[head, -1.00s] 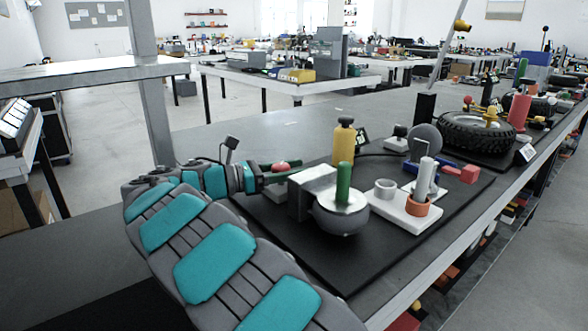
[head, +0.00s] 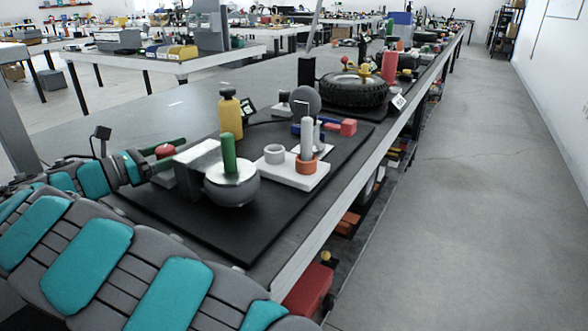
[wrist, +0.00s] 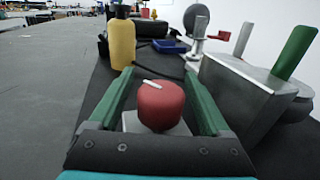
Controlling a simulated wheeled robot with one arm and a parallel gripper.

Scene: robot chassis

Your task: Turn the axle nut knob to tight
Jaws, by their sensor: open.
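The axle nut knob is a red round knob (wrist: 161,106) with a white pointer line on its top, on a light grey square base. In the wrist view the line slants to the upper left. My gripper (wrist: 160,84) is open, with one green finger on each side of the knob and a visible gap on both sides. In the head view the knob (head: 164,151) shows small beside the grey metal block, partly hidden by my gripper. No marking for tight can be made out.
A grey metal block (wrist: 245,92) with a green-handled round part stands close to the right of my gripper. A yellow bottle (wrist: 121,44) stands beyond the left finger. A white block with cups (head: 290,172) and a tire (head: 352,89) stand farther along the bench.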

